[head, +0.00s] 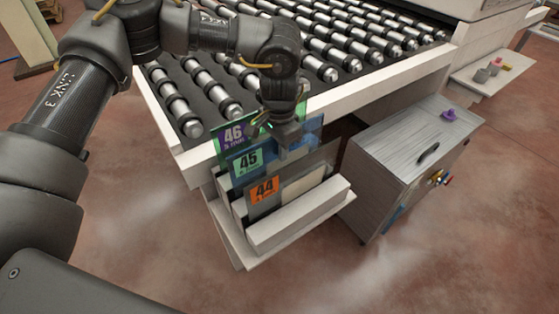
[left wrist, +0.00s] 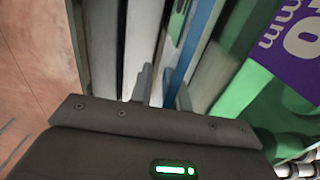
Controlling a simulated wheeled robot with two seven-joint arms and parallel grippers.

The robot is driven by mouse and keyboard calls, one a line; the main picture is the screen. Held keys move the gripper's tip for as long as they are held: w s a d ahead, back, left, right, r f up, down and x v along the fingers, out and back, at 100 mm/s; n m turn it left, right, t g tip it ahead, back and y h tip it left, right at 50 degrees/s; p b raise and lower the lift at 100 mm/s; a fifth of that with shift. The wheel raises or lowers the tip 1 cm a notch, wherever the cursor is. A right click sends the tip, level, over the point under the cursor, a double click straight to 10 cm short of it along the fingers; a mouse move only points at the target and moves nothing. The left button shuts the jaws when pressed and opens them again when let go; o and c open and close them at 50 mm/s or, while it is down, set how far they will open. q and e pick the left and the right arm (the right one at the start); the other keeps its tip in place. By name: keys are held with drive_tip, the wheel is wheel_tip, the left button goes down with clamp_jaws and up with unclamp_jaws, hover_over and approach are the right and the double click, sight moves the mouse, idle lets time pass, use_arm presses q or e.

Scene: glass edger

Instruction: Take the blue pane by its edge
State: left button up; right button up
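The blue pane (head: 299,153), with a green 45 label, stands on edge in the slotted rack between two other panes. My left gripper (head: 284,148) is low over the rack, at the upper edge of the blue pane. In the left wrist view the pane shows as a thin blue strip (left wrist: 199,40) running down to the fingertips (left wrist: 163,90). The gripper hides part of the pane's top edge. My right gripper is out of view.
A green pane (head: 225,171) with a purple 46 label stands behind, and a grey pane (head: 292,183) with an orange 44 label in front. The white rack (head: 300,214) adjoins the roller table (head: 208,165). A grey cabinet (head: 390,150) stands to the right.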

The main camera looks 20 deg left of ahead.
use_arm(q)
clamp_jaws()
drive_tip(key=shift+r, duration=0.15)
idle(0.9)
